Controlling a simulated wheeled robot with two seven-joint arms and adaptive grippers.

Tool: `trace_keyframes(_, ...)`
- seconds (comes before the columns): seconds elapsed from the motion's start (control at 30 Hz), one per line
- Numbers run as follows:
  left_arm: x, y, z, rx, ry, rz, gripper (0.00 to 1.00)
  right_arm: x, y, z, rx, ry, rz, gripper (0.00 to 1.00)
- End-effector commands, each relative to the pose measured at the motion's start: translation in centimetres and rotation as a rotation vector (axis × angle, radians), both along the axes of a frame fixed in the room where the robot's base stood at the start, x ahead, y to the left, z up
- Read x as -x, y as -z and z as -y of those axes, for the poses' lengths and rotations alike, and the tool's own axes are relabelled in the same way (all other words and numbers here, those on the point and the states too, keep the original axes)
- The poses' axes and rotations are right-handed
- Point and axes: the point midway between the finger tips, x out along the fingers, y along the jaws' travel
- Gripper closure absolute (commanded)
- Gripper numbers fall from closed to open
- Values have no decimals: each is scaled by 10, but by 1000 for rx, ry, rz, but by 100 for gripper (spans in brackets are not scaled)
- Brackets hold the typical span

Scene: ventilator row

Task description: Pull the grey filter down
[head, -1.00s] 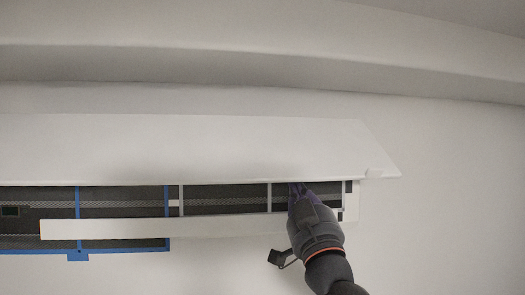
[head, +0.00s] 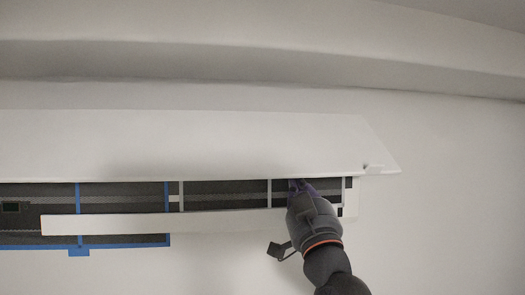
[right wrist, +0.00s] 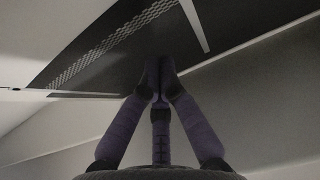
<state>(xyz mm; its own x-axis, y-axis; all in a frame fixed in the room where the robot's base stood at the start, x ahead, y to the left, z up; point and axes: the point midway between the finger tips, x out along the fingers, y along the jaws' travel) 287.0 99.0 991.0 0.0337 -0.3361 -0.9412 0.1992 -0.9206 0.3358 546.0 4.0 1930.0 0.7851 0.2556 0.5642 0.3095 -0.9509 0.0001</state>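The grey filter (head: 225,195) is a dark mesh with light grey bars, seen in the opening on the right half of a white wall unit. It also shows in the right wrist view (right wrist: 115,50) as dark mesh. My right gripper (head: 296,184) reaches up into the opening at the filter's right part, below the raised cover. In the right wrist view my right gripper (right wrist: 158,72) has its purple fingers closed together at the tips, against or just in front of the mesh. I cannot see anything between the tips. My left gripper is not in view.
A blue-framed filter (head: 123,242) hangs partly below the unit on the left. The white cover (head: 200,145) overhangs the opening, and a white strip (head: 180,223) crosses in front of the lower part. The wall below is clear.

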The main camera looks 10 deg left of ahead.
Motion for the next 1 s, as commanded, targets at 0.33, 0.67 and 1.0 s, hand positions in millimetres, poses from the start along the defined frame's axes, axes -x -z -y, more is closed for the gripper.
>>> trace_keyframes(0.33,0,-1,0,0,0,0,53,-4,-1,-1,-1,1,1,100)
trace_keyframes(0.67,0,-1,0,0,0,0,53,-8,0,-2,-1,1,0,100)
trace_keyframes(1.0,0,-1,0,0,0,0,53,-11,1,-4,0,0,-1,100)
